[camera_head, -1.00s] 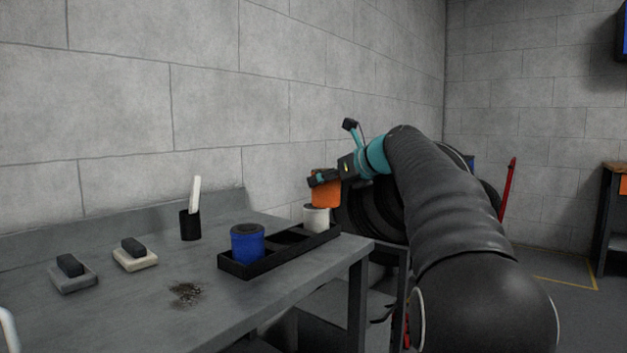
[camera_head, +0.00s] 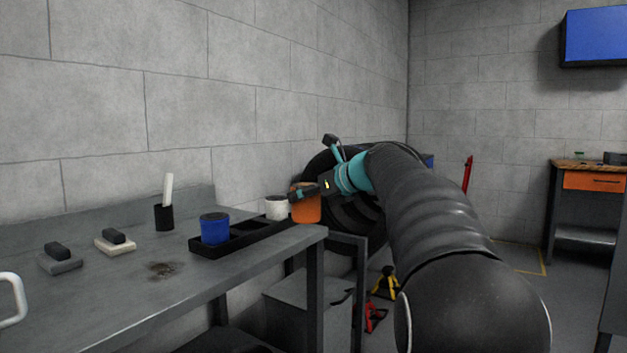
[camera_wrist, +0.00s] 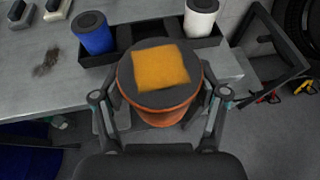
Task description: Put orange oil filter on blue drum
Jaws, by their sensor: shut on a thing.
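The orange oil filter (camera_head: 307,207) is upright in my gripper (camera_head: 303,193), just beyond the right end of the black tray. In the wrist view the filter (camera_wrist: 158,68) sits between both fingers, with its dark top and orange square facing the camera. My gripper (camera_wrist: 160,97) is shut on it, off the table and over the floor beside the table edge. A dark blue surface (camera_wrist: 25,155) shows at the lower left of the wrist view; I cannot tell whether it is the blue drum.
The black tray (camera_head: 240,243) on the grey table (camera_head: 110,290) holds a blue filter (camera_head: 214,228) and a white filter (camera_head: 275,207). Tires (camera_head: 345,165) stand behind my gripper. Yellow (camera_head: 386,282) and red (camera_head: 374,318) items are on the floor. A workbench (camera_head: 592,183) stands at right.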

